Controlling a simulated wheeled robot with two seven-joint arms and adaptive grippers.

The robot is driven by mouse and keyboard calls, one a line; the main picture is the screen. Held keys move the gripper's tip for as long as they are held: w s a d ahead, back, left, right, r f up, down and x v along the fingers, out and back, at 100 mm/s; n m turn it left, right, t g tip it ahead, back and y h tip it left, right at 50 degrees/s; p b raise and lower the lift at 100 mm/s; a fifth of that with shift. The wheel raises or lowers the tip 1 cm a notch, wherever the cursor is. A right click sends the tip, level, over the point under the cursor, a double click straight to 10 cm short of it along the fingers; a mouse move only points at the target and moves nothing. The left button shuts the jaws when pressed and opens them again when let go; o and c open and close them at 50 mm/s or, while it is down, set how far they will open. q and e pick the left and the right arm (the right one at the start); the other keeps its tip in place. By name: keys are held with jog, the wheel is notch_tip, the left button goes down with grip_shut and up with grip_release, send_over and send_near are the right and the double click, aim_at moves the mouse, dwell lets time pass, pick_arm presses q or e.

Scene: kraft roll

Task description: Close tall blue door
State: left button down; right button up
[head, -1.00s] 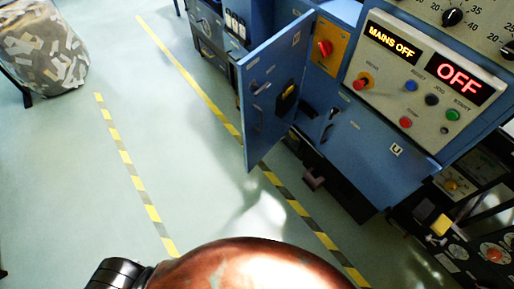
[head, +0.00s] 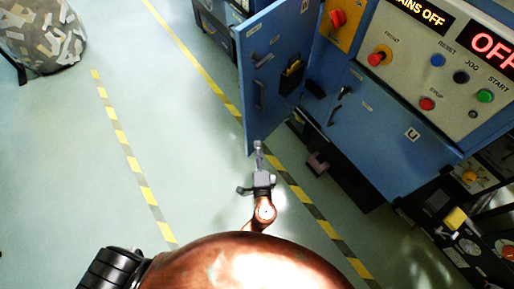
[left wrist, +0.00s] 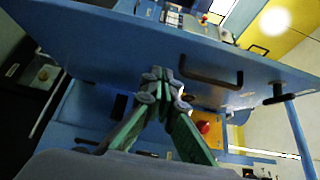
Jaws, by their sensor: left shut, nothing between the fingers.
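The tall blue door (head: 268,88) stands open, swung out from the blue cabinet (head: 375,140). It has dark handles and a dark holder with yellow on its face. My left gripper (head: 258,148) is shut and empty, close to the door's lower outer corner in the head view. In the left wrist view the shut fingertips (left wrist: 162,82) point at the blue door panel (left wrist: 105,45), beside a black handle (left wrist: 212,78). I cannot tell whether they touch the door. My right gripper is not in view.
A control panel (head: 470,60) with buttons and lit signs sits right of the door. A patterned round bin or sack (head: 42,35) stands at the far left. Yellow-and-black floor tape (head: 128,150) crosses the pale floor, which is clear left of the door.

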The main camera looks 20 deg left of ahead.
aim_at(248, 120)
pick_arm(q)
jog(key=x, duration=0.3)
jog(key=a+x, duration=0.1)
jog(key=x, duration=0.4)
jog(key=shift+a+b, duration=0.4)
jog(key=shift+a, duration=0.15)
jog(key=shift+w+a+f, duration=0.1)
jog(key=shift+w+a, duration=0.1)
jog(key=shift+a, duration=0.35)
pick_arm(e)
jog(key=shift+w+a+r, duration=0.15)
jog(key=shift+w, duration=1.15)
pick_arm(q)
jog(key=shift+a, duration=0.15)
